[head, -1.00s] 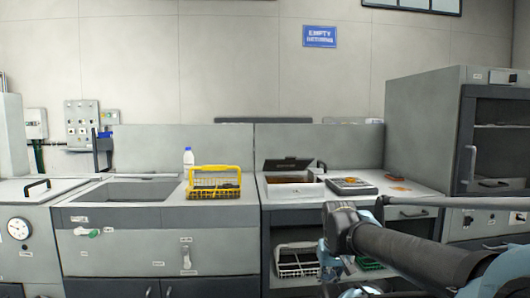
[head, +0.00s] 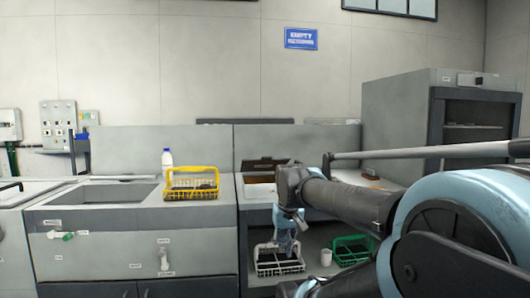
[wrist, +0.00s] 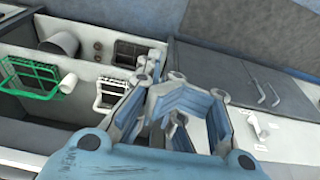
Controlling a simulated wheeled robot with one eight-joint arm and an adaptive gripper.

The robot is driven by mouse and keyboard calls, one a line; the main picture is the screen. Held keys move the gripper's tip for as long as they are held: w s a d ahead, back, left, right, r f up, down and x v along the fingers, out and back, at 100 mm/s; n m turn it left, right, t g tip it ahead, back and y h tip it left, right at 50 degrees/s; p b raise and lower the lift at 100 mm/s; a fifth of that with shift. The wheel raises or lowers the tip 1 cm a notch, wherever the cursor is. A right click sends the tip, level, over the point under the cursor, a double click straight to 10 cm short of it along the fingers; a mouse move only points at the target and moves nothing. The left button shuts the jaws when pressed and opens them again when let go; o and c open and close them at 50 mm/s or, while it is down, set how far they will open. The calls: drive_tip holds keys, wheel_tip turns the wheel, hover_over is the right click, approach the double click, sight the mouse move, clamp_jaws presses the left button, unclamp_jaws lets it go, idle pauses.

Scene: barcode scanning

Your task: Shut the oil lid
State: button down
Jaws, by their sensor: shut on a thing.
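The oil lid (head: 262,163) is a dark flat panel standing raised at the back of the oil vat. Brown oil (head: 263,179) shows below it in the head view, and my arm hides its right part. My gripper (head: 290,221) is low in front of the counter, below the vat and apart from the lid. In the wrist view my gripper (wrist: 183,108) has its blue-grey fingers drawn together. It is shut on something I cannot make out. The lid is not recognisable in the wrist view.
A yellow basket (head: 191,186) and a white bottle (head: 167,160) stand left of the vat. A white wire basket (head: 278,262), a white cup (head: 326,257) and a green basket (head: 352,248) sit on the open shelf. A tall grey cabinet (head: 397,122) stands right.

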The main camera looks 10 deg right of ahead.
drive_tip(key=w+r+t, duration=0.1)
drive_tip(key=w+r, duration=3.6)
drive_tip(key=r, duration=0.2)
drive_tip(key=x, duration=0.9)
drive_tip(key=shift+w+f, duration=0.2)
drive_tip(key=shift+f, duration=0.15)
drive_tip(key=f, duration=0.1)
drive_tip(key=s+f, duration=0.1)
drive_tip(key=shift+s+f, duration=0.25)
drive_tip(key=shift+f, duration=0.05)
drive_tip(key=shift+s+f, duration=0.2)
drive_tip(key=shift+f, duration=0.2)
